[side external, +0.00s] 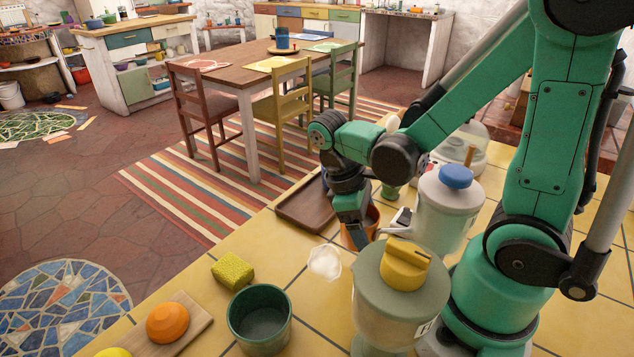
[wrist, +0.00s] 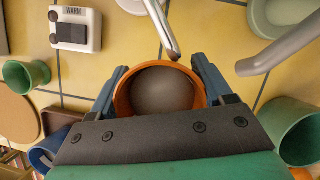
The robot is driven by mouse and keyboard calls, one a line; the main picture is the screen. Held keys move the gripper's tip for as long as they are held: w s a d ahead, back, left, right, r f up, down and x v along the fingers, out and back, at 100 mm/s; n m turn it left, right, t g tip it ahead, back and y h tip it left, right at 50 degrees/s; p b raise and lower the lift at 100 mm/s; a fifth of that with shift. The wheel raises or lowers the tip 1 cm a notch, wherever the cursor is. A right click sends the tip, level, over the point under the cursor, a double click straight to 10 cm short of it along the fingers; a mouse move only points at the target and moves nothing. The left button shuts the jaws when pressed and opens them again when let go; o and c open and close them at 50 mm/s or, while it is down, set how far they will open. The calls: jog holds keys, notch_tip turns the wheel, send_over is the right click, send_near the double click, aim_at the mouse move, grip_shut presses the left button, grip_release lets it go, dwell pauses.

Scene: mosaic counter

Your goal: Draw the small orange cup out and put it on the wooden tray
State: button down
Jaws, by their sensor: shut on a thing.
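The small orange cup (side external: 359,231) is between the jaws of my gripper (side external: 358,225), beside the jars on the yellow tiled counter. In the wrist view my gripper (wrist: 160,85) has one finger on each side of the orange cup (wrist: 122,96) and is shut on it. The cup's open mouth faces that camera and its inside looks dark brown. Whether its base touches the counter I cannot tell. The wooden tray (side external: 297,212), dark brown and rimmed, lies just left of the gripper in the side view; its visible part looks empty.
A blue-lidded jar (side external: 447,210) and a yellow-lidded jar (side external: 390,295) stand close right and in front. A white switch box (wrist: 76,28) and metal bars (wrist: 268,50) are near the cup. A green pot (side external: 259,322) and yellow sponge (side external: 232,271) sit in front.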

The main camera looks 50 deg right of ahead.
aim_at(372, 242)
jog(key=shift+x, duration=2.15)
jog(key=shift+w+d, duration=1.25)
jog(key=shift+w, duration=0.25)
jog(key=shift+r, duration=3)
jog(key=shift+w, duration=0.1)
